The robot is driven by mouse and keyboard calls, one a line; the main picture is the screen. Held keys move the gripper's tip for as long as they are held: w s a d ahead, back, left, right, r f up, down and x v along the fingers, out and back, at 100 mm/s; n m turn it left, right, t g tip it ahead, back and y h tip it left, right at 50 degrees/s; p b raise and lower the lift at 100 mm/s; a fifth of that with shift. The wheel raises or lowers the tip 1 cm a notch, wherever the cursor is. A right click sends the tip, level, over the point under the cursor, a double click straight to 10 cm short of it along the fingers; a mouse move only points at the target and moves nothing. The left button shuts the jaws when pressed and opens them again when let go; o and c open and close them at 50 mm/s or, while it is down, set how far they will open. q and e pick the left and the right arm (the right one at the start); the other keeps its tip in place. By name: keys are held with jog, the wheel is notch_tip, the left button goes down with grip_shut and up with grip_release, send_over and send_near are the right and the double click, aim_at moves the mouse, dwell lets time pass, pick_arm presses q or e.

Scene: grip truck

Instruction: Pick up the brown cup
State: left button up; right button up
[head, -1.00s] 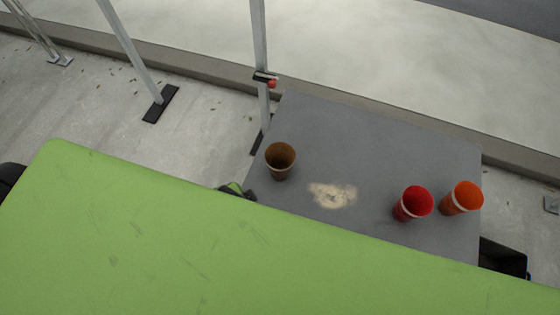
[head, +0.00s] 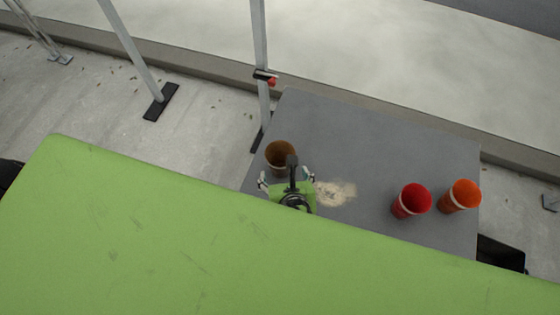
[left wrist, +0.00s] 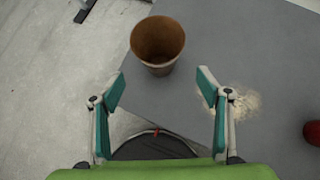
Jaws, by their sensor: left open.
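The brown cup (head: 280,154) stands upright on the left part of the grey table (head: 380,150), its open mouth facing up. My left gripper (head: 287,176) is just in front of it, and the wrist partly covers the cup's lower side in the head view. In the left wrist view the brown cup (left wrist: 158,45) is ahead of the fingertips and centred between them. My left gripper (left wrist: 160,90) is open and empty, its teal-padded fingers apart. The cup is not between the fingers. My right gripper is not in view.
A red cup (head: 411,201) and an orange cup (head: 460,196) stand at the table's right side. A pale patch (head: 336,193) marks the tabletop right of my gripper. A metal post (head: 260,60) rises behind the table's left corner.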

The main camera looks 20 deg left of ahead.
aim_at(282, 168)
pick_arm(q)
jog(key=x, duration=1.1)
jog(key=shift+w+a+r, duration=0.1)
jog(key=shift+w+a, duration=0.05)
jog(key=shift+w, duration=0.1)
jog(key=c, duration=0.9)
